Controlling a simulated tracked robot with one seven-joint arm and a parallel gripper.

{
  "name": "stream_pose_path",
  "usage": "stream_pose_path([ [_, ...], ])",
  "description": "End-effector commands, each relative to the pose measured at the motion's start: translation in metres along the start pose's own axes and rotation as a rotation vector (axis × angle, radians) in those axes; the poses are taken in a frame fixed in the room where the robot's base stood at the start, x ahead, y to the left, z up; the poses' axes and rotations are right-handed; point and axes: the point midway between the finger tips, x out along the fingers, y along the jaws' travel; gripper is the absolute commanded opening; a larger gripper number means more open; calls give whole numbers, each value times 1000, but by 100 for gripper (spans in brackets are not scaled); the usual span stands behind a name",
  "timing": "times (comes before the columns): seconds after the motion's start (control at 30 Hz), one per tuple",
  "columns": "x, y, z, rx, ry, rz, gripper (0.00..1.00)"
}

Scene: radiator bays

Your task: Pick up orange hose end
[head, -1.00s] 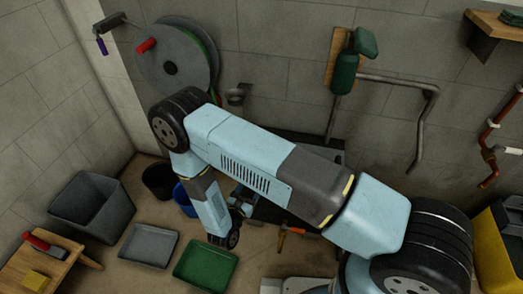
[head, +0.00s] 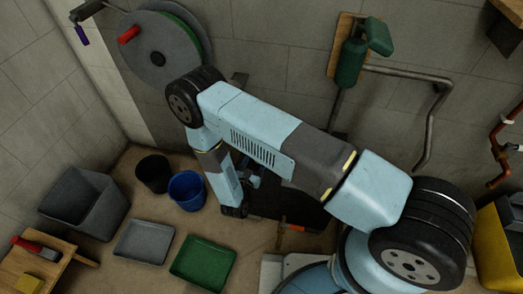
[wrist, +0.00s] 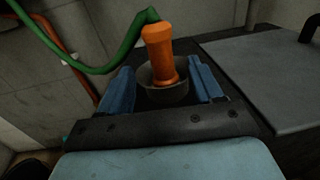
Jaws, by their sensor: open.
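The orange hose end (wrist: 160,52) stands upright in a dark round cup (wrist: 163,94) in the wrist view. A green hose (wrist: 66,66) runs from its top over to the upper left. My gripper (wrist: 164,86) is open, with one blue finger on each side of the cup and hose end. Gaps show on both sides, so the fingers seem apart from it. In the head view, my arm covers the area around the gripper, and I cannot make out the hose end there.
A flat grey surface (wrist: 265,75) lies right of the cup. An orange-brown pipe (wrist: 68,48) is behind the hose. In the head view, a blue bucket (head: 187,190), a grey tray (head: 145,242) and a green tray (head: 203,262) are on the floor left of my arm.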

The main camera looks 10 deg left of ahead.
Motion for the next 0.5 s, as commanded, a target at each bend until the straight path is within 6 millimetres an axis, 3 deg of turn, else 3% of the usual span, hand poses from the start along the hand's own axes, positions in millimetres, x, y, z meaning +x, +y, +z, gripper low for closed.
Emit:
stream_pose_path([
  [0.5,46,-1,-4,1,0,-1,65],
])
